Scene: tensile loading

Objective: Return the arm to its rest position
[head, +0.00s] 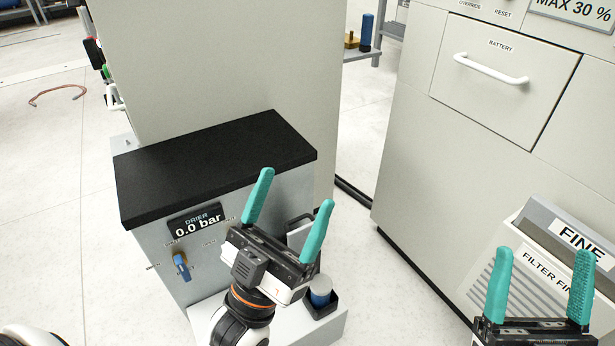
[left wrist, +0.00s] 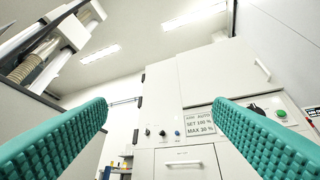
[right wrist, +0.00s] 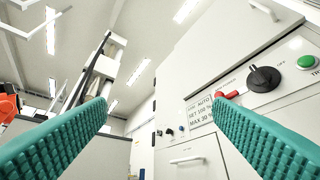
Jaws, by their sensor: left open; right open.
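My left gripper (head: 288,218) has two teal fingers, spread apart and empty. In the head view it is in front of the grey drier box with the black top. Its fingers also frame the left wrist view (left wrist: 160,128), with nothing between them. My right gripper (head: 540,288) is at the lower right of the head view, in front of the filter unit labelled FINE. Its teal fingers are spread apart and empty, and they also show in the right wrist view (right wrist: 162,128). Both grippers point upward.
The drier box (head: 215,165) has a 0.0 bar display and a blue valve handle (head: 181,266). A filter unit (head: 565,245) stands at the right by a cabinet with a BATTERY drawer (head: 500,85). The floor (head: 60,230) at the left is mostly clear.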

